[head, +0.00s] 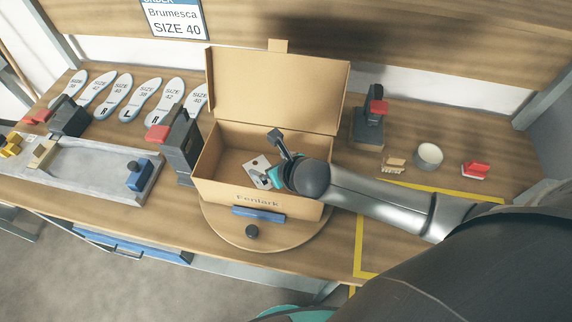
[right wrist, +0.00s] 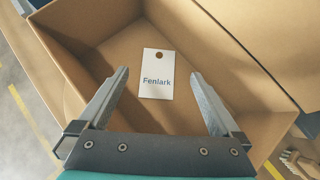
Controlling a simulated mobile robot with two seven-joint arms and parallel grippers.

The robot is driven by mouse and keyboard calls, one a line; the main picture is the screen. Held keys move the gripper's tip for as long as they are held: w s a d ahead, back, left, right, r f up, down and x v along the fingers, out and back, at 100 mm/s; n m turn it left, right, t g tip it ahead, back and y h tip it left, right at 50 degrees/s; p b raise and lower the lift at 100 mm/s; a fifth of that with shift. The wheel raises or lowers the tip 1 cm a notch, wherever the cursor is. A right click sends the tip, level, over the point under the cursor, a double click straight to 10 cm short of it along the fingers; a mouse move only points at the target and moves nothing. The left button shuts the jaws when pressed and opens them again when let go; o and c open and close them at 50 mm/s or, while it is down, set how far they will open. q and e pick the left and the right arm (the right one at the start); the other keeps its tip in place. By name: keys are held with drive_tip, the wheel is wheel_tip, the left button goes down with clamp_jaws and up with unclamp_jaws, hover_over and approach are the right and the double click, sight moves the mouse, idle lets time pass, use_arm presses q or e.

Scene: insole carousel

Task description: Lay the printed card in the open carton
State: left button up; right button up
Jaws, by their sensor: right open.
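The open carton (head: 233,186) stands on the round wooden turntable (head: 222,222), lid raised at the back, "Fenlark" on its front. The printed card (head: 256,166), white with "Fenlark" and a dark hole near one end, lies on the carton's bottom, seen also in the right wrist view (right wrist: 156,91). It looks flat. My right gripper (head: 274,160) reaches into the carton from the right. Its fingers are spread apart with the card showing between and beyond them, not gripped. In the head view the gripper hides part of the carton's inside. My left gripper is not in view.
Several insoles (head: 115,97) lie at the back left under a "Brumesca SIZE 40" sign (head: 176,18). A dark stand with a red top (head: 181,146) is close to the carton's left. Another stand (head: 368,125), a round tub (head: 428,156) and a red item (head: 475,170) stand right.

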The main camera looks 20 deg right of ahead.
drive_tip(key=v, duration=0.9)
drive_tip(key=shift+s+r+p, duration=0.2)
drive_tip(key=shift+s+p, duration=0.05)
drive_tip(key=shift+p, duration=0.2)
